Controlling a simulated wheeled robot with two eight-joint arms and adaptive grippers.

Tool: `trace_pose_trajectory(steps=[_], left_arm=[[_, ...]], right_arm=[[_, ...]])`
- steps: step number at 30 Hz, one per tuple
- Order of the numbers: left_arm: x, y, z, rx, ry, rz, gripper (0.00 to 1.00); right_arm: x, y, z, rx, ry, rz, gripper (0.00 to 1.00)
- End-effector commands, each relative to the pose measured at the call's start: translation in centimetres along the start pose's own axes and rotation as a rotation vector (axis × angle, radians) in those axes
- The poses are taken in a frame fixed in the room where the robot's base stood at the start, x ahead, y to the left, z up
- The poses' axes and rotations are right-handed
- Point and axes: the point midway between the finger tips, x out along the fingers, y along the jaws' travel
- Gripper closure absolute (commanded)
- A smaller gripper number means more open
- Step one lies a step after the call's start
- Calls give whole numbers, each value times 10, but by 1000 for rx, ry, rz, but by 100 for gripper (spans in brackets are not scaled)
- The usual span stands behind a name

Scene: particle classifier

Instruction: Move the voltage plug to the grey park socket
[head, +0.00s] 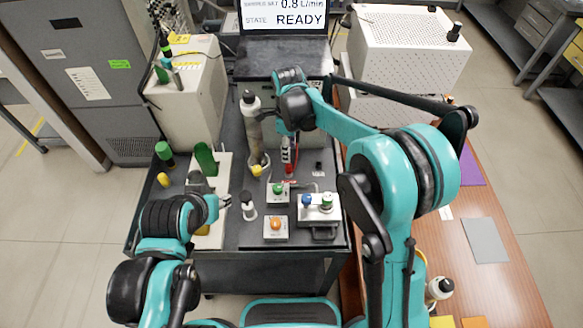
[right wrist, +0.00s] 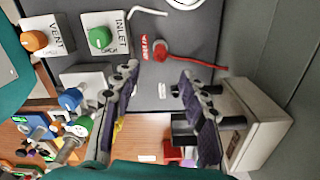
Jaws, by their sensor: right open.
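A red plug (right wrist: 160,52) with a red cable stands on the dark bench top in the right wrist view, beside a red-and-white label. In the head view a red piece (head: 289,169), likely the same plug, shows below my right gripper (head: 287,135). In the right wrist view the right gripper (right wrist: 158,73) is open and empty, with its fingers apart and the plug beyond their tips. A small dark fitting (head: 318,167) to the right of the plug may be the grey park socket; I cannot be sure. My left gripper (head: 225,201) is low at the left; its jaws are unclear.
A metal cylinder (head: 252,125) stands close left of the right gripper. The screen (head: 285,18) reads READY.

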Motion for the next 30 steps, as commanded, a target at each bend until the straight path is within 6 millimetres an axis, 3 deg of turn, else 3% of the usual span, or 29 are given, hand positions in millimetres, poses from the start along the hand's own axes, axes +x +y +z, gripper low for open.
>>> trace_pose_trajectory(steps=[3,11,20,28,30], left_arm=[[7,0,5,0,0,0,60],[11,0,8,0,0,0,60],[26,0,18,0,0,0,60],[25,0,18,0,0,0,60],[25,0,18,0,0,0,60]], right_arm=[[24,0,0,-1,0,-1,57],[41,0,0,-2,-1,-1,57],[84,0,3,-2,-1,-2,57],[87,0,3,-2,-1,-2,57],[87,0,3,-2,-1,-2,75]])
